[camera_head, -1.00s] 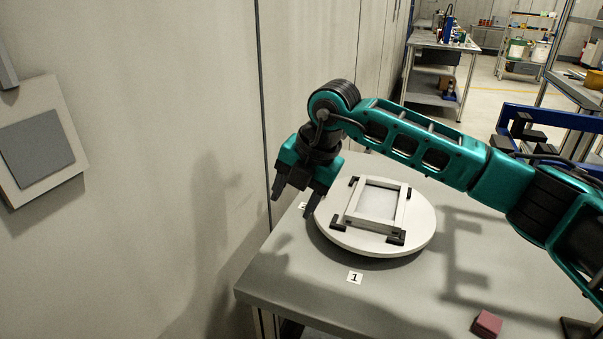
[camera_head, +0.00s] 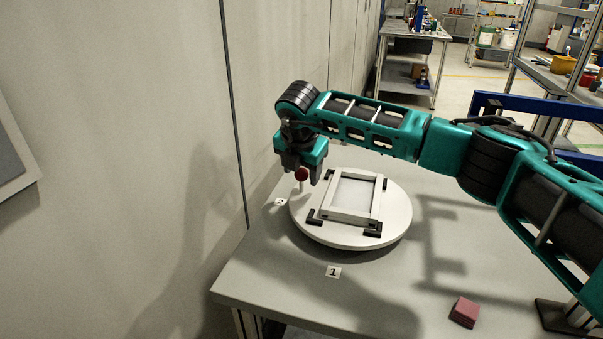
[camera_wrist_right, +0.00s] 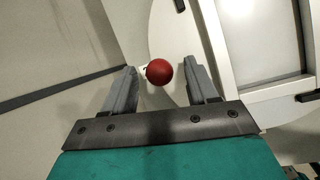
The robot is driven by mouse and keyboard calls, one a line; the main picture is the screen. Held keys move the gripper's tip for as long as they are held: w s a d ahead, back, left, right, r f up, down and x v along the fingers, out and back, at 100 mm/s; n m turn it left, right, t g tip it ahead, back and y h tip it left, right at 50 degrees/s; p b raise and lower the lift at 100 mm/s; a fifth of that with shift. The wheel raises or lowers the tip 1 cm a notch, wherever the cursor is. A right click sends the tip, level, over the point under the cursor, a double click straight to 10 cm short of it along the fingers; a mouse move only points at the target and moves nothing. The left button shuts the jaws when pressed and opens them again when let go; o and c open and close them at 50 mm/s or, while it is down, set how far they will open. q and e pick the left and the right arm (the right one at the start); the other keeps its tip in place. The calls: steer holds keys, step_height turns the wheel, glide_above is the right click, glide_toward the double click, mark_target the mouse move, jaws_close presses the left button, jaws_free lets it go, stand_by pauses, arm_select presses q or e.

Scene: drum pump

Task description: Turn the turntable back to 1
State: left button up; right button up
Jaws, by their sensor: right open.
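The turntable (camera_head: 384,232) is a round white disc on the table, with a rectangular white frame (camera_head: 350,217) in black corner holders on top. A red ball knob (camera_head: 301,174) is at its left rear edge, near a number card (camera_head: 280,202) that seems to read 2. The card with 1 (camera_head: 333,271) lies at the disc's front. My right gripper (camera_head: 309,178) is open at the knob. In the right wrist view the red knob (camera_wrist_right: 160,72) appears between the open fingers (camera_wrist_right: 159,82), with no contact visible. My left gripper is not in view.
The grey table (camera_head: 300,294) carries a dark pink block (camera_head: 464,312) at the front right. A wall (camera_head: 150,170) runs close along the left of the table. The front of the table around the 1 card is clear.

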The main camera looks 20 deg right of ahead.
steer(key=shift+x, duration=1)
jaws_close()
